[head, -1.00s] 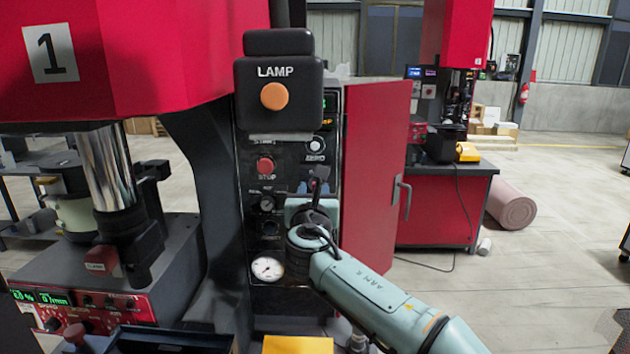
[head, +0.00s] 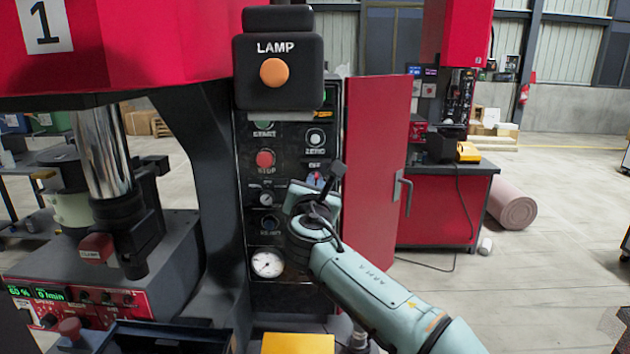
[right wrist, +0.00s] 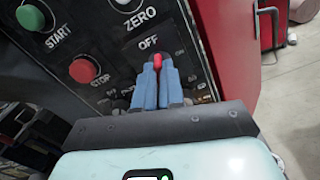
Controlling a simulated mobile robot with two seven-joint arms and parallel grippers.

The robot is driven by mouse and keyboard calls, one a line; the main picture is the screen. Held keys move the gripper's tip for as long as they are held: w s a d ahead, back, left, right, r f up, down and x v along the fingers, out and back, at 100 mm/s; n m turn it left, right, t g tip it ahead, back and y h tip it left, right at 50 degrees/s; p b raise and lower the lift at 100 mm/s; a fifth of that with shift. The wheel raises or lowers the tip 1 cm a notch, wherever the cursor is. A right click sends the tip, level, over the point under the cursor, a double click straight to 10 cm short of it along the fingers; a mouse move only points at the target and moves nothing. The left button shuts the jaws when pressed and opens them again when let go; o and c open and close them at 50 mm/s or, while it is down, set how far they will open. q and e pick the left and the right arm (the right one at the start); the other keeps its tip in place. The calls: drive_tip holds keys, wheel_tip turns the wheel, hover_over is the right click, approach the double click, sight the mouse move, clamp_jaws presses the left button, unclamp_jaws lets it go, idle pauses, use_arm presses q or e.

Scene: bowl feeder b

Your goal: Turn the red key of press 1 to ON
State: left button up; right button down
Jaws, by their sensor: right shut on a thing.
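Press 1 (head: 140,55) is the red machine at the left, marked with a 1. Its black control panel (head: 262,225) faces me. The red key (right wrist: 157,62) sits on this panel, below the OFF label and to the left of the ON label in the right wrist view. My right gripper (right wrist: 157,78) is shut on the red key, with a blue-grey finger on each side; only the key's red top shows between them. In the head view the right gripper (head: 316,182) is at the panel and mostly hides the key. My left gripper is not in view.
The red STOP button (head: 265,159) and green START button (right wrist: 30,17) are left of the key. A lamp box (head: 278,72) juts out above. A red door (head: 375,170) stands open close to the right of my arm. A gauge (head: 267,263) is below.

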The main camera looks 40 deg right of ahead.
drive_tip(key=shift+m+b, duration=0.35)
drive_tip(key=shift+m, duration=0.45)
drive_tip(key=shift+m+b, duration=1.4)
drive_tip(key=shift+m, duration=1.1)
